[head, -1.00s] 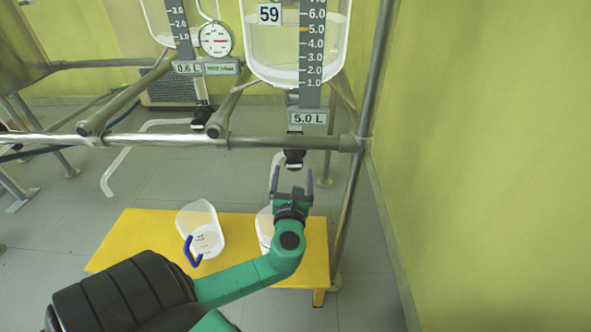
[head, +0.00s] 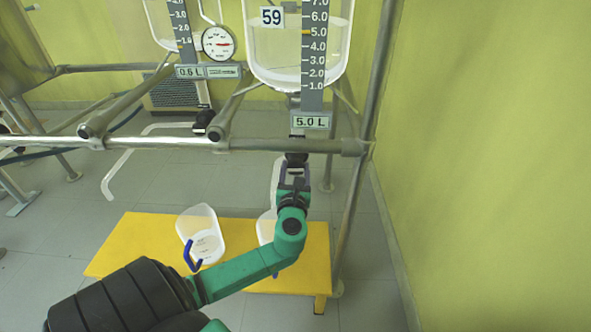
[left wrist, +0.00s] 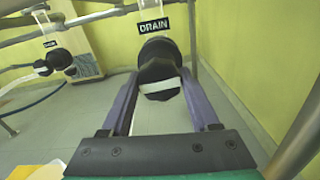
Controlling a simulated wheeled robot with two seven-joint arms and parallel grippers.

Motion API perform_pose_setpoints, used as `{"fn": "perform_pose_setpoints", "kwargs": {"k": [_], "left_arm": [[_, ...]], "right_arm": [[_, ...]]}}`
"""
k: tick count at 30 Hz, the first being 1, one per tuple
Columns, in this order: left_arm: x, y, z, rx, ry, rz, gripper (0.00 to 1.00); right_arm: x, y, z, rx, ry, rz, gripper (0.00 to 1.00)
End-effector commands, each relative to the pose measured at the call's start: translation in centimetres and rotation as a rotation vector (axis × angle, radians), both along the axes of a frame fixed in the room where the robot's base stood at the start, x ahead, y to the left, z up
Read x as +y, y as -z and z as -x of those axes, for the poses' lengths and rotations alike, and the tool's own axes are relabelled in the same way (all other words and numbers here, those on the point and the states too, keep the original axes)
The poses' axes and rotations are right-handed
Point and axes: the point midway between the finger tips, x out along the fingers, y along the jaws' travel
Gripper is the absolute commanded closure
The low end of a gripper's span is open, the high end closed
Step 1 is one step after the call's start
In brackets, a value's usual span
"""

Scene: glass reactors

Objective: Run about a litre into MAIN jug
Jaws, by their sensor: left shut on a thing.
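The vessel with scale plate 59 (head: 272,50) hangs above my left gripper, its label reading 5.0 L (head: 311,121). Its black outlet valve (head: 296,158) hangs below the rail. In the left wrist view, the black drain knob (left wrist: 158,70) with a white stripe sits under a DRAIN label (left wrist: 153,26). My left gripper (head: 294,171) is shut on this knob, a finger on each side. A clear jug with a blue handle (head: 206,222) stands on the yellow bench, its marking unreadable. A second jug (head: 265,229) is mostly hidden behind my left arm. I cannot tell which is MAIN. My right gripper is out of view.
The yellow bench (head: 132,243) stands below the metal frame. A horizontal rail (head: 250,144) and a right upright (head: 350,215) are close to my left arm. A 0.6 L vessel (head: 160,20) and a dial gauge (head: 218,43) are further left. The yellow-green wall is on the right.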

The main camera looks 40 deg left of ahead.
Motion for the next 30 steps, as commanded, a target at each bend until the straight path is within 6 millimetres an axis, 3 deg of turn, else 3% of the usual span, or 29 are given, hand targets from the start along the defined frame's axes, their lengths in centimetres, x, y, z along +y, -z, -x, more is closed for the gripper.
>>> {"fn": "perform_pose_setpoints", "kwargs": {"k": [16, 30], "left_arm": [[-0.1, 0.3, 0.0, -0.203, 0.000, 0.274, 0.94], [-0.1, 0.4, 0.0, -0.475, -0.002, 0.631, 0.94]], "right_arm": [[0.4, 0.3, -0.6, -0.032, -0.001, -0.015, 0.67], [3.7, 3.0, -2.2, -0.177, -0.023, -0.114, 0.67]]}}
